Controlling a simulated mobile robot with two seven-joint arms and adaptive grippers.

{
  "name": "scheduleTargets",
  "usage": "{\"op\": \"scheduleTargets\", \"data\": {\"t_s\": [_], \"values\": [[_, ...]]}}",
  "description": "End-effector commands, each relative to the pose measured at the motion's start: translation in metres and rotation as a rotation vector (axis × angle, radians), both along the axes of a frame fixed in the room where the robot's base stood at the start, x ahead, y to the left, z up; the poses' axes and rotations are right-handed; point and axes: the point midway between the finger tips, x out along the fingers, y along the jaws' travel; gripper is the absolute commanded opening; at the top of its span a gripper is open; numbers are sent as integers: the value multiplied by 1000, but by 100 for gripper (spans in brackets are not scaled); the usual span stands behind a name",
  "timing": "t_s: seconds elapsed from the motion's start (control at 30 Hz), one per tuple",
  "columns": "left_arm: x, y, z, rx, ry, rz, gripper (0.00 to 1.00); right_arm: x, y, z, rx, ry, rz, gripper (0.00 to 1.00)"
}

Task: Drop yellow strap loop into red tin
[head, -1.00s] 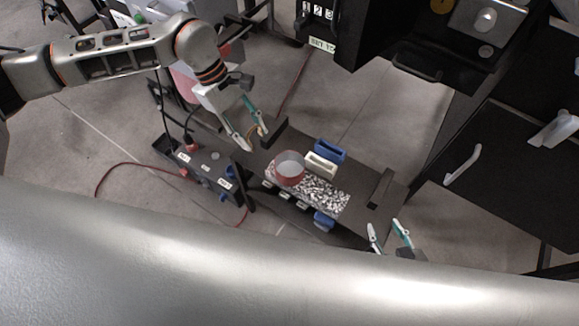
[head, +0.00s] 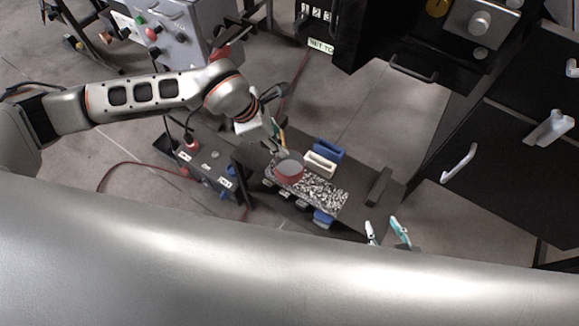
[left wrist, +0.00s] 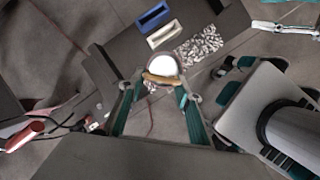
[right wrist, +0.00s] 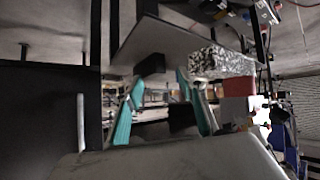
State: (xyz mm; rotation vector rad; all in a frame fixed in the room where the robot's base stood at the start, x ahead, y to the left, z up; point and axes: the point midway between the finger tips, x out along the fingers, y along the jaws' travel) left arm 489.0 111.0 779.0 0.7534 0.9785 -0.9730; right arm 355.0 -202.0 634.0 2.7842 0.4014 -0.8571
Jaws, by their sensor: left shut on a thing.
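The red tin (head: 289,174) stands upright on the speckled block at the middle of the dark conveyor table. My left gripper (head: 277,145) is just behind and above it. In the left wrist view my left gripper (left wrist: 162,88) is shut on the yellow strap loop (left wrist: 160,78), which spans between the fingertips. The loop overlaps the near part of the tin's pale round opening (left wrist: 164,65); its height above the rim is hard to tell. In the head view the loop is mostly hidden by the gripper. My right gripper (head: 388,233) is open and empty near the table's right end.
A cream holder (head: 320,165) and a blue holder (head: 329,150) stand behind the speckled block (head: 320,193). A dark bar (head: 379,186) stands toward the table's right end. A grey box with buttons (head: 205,165) is left of the table. A black cabinet (head: 500,150) is at right.

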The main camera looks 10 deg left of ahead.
Motion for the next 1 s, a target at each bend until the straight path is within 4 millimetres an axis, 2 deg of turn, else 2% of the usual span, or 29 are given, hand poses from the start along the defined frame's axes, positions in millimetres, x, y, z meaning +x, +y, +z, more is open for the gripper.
{"op": "scheduleTargets", "data": {"t_s": [0.33,0.5,0.77,0.8,0.87,1.0], "values": [[-1,0,-43,0,6,-2,20,-9,-1,-34,-9,23,3,40],[-1,0,-53,1,4,-1,20,-4,-4,-33,-21,12,3,40],[0,0,-52,0,0,-2,20,5,-6,-25,-23,-9,-1,40],[0,0,-52,0,0,-2,39,5,-6,-24,-23,-10,0,40],[0,0,-52,0,0,-2,54,5,-6,-25,-23,-10,0,40],[0,0,-52,1,1,-3,54,4,-6,-27,-23,-7,-1,40]]}}
